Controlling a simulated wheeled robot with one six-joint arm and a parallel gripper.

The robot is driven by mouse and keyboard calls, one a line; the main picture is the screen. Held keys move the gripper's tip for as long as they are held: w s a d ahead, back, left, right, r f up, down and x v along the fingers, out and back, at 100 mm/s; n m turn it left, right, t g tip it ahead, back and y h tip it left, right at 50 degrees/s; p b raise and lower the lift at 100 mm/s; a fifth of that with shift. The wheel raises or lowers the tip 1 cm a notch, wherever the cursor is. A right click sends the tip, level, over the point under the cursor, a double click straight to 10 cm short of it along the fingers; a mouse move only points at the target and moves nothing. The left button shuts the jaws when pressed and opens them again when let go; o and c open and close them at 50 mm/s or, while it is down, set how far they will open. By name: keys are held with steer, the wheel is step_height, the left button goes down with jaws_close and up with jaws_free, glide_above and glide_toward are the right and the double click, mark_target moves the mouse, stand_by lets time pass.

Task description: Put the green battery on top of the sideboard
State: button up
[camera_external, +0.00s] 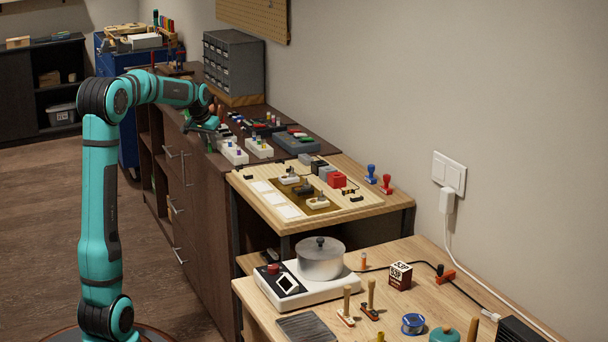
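The dark brown sideboard (207,238) stands along the wall in the middle of the view, with drawers and silver handles on its front. Its top holds many small items. I cannot pick out a green battery for sure; small coloured items there are too small to tell apart. My gripper (211,126) is over the near-left edge of the sideboard top, close to the white blocks. It is small and dark in the view, so its finger opening and anything between the fingers cannot be made out.
White blocks (233,152) and a grey box (297,141) crowd the sideboard top. A grey drawer cabinet (234,64) stands behind them. A pot (320,260) sits on a nearer table. The left floor is clear.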

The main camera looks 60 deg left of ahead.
steer(key=v, duration=1.2)
steer(key=shift+r, duration=0.1)
steer(key=d+r+m+t+y, duration=0.1)
steer(key=d+r+m+t, duration=0.3)
steer(key=d, duration=1)
steer(key=d+r+t, duration=0.2)
steer(key=d+r, duration=0.3)
steer(key=d, duration=1)
steer(key=s+d+m+t+h, duration=0.2)
steer(key=s+d+t, duration=0.2)
steer(key=s+d, duration=0.4)
steer(key=s+d+r+m+t+h, duration=0.1)
steer(key=s+d+t, duration=0.2)
steer(key=s+d, duration=0.5)
steer(key=d, duration=0.6)
steer(key=shift+m+t+h, duration=0.4)
